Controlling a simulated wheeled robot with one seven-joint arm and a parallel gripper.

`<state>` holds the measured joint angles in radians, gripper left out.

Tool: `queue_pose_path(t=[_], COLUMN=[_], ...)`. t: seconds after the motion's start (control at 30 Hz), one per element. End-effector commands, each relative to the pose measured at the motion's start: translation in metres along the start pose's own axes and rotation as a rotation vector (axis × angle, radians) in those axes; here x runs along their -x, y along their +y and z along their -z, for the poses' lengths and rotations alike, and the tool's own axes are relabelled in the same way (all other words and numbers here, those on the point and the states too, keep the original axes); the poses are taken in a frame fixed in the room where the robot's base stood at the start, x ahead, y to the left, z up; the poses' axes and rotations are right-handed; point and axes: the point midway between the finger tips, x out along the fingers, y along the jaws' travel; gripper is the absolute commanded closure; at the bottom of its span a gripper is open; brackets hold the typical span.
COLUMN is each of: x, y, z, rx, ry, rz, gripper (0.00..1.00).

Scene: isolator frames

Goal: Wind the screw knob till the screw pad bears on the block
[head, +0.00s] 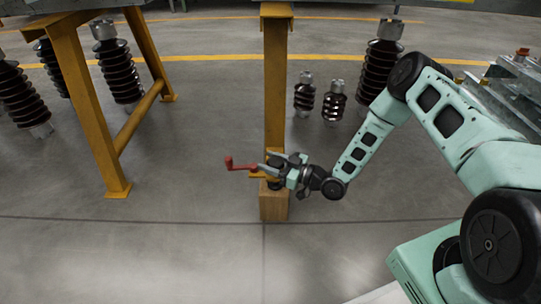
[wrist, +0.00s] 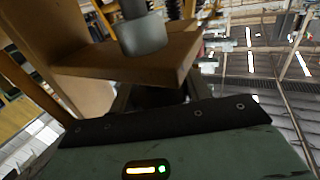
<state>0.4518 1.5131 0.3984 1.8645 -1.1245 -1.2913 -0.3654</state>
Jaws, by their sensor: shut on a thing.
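A yellow post (head: 276,90) stands upright with a small yellow bracket (head: 259,175) low on its side; the bracket plate also shows in the wrist view (wrist: 165,62). A tan block (head: 273,205) stands on the floor at the post's foot. A dark screw pad (head: 275,186) shows just above the block; I cannot tell whether they touch. My gripper (head: 271,163) reaches in from the right at bracket height and is shut on the screw knob, mostly hidden by the fingers. A grey cylinder (wrist: 143,36) shows beside the plate in the wrist view.
A red crank handle (head: 240,164) sticks out left of my gripper. A yellow trestle leg (head: 88,110) stands at left. Dark ribbed insulators (head: 118,65) stand behind, with more near the post (head: 304,95). The floor in front is clear.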

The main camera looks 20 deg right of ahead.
Motion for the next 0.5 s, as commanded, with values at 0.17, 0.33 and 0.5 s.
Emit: queue_pose_path(t=[0.17,0.33,0.5], x=[0.0003,0.0002,0.0002], y=[0.0002,0.0005,0.0005], z=[0.0007,-0.0003,-0.0004], rx=[-0.002,0.000,0.000], ry=[-0.001,0.000,0.000], rz=[-0.054,-0.055,-0.054], gripper=[0.75,0.75,0.33])
